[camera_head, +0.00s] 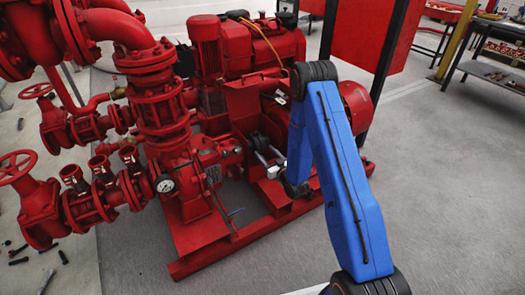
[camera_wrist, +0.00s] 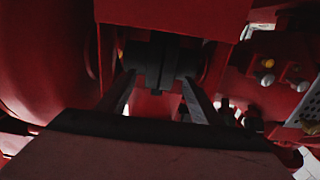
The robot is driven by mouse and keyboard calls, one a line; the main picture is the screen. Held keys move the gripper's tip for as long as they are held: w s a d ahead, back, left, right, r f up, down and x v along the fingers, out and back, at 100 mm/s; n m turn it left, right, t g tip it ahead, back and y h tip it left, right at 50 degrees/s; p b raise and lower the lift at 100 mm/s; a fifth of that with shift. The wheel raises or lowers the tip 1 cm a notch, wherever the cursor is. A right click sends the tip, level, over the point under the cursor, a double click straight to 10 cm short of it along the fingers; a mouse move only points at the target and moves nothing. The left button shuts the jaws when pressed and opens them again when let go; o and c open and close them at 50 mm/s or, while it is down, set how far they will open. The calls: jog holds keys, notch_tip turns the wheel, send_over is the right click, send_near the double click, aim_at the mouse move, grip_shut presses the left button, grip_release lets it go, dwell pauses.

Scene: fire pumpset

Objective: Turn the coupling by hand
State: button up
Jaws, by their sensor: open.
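The coupling (camera_wrist: 160,60) is a dark, ribbed cylinder lying crosswise between red pump parts in the wrist view. In the head view it is a small dark shape (camera_head: 259,141) on the red pumpset, partly in shade. My gripper (camera_wrist: 158,80) has its two dark fingers apart, reaching toward the coupling's lower side. The fingertips are close to it, but I cannot tell whether they touch. In the head view my gripper (camera_head: 268,163) is at the coupling, partly hidden by my blue arm.
A red guard plate (camera_wrist: 170,15) overhangs the coupling, with red housings at both sides. The red base frame (camera_head: 235,240) runs below. Pipes and valves (camera_head: 100,190) crowd the left. Grey floor (camera_head: 450,200) is clear at the right.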

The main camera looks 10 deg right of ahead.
aim_at(261, 149)
jog(key=shift+x, duration=1.65)
jog(key=c, duration=1.1)
jog(key=shift+o, duration=0.2)
jog(key=shift+f+t, duration=0.5)
jog(key=shift+t, duration=0.2)
jog(key=o, duration=1.1)
jog(key=shift+c, duration=0.2)
